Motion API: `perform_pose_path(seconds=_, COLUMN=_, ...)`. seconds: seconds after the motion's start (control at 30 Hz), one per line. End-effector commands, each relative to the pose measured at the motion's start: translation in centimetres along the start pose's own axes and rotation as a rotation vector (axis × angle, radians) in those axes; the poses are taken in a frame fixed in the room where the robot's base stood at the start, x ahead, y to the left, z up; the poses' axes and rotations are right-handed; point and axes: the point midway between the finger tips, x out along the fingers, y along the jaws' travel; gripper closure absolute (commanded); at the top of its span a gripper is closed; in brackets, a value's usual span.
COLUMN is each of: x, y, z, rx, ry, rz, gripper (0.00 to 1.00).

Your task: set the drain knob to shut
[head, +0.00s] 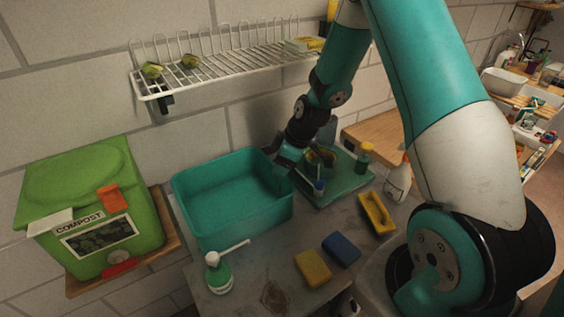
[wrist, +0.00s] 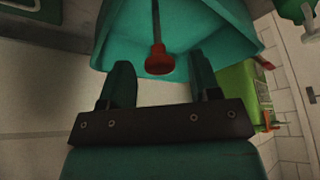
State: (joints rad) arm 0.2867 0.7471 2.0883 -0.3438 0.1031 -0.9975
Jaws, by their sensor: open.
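In the wrist view a red knob (wrist: 160,60) sits on the end of a thin grey stem, against the teal basin (wrist: 205,35); it looks like the drain knob. My gripper (wrist: 161,66) is open, with one finger on each side of the knob in the picture. The fingers look apart from the knob, and nothing is held. In the head view the teal basin (head: 232,230) stands on the grey counter, and my gripper (head: 285,172) is at its right end. The knob is hidden there, and its set position cannot be read.
A green compost bin (head: 90,195) stands left of the basin. A soap bottle (head: 217,275), a yellow sponge (head: 313,268), a blue sponge (head: 341,249) and a yellow tray (head: 377,213) lie in front. A white wire rack (head: 225,68) hangs above. A green tray (head: 340,190) lies right.

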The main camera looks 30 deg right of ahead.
Motion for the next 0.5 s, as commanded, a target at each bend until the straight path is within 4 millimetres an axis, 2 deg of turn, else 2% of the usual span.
perform_pose_path(seconds=0.1, x=-0.02, y=0.01, z=-0.01, rx=0.0, ry=0.0, rz=0.0, gripper=0.45)
perform_pose_path(seconds=0.33, x=-0.04, y=0.01, z=-0.01, rx=0.0, ry=0.0, rz=0.0, gripper=0.98)
perform_pose_path(seconds=0.5, x=0.22, y=0.01, z=0.11, rx=0.0, ry=0.0, rz=0.0, gripper=1.0)
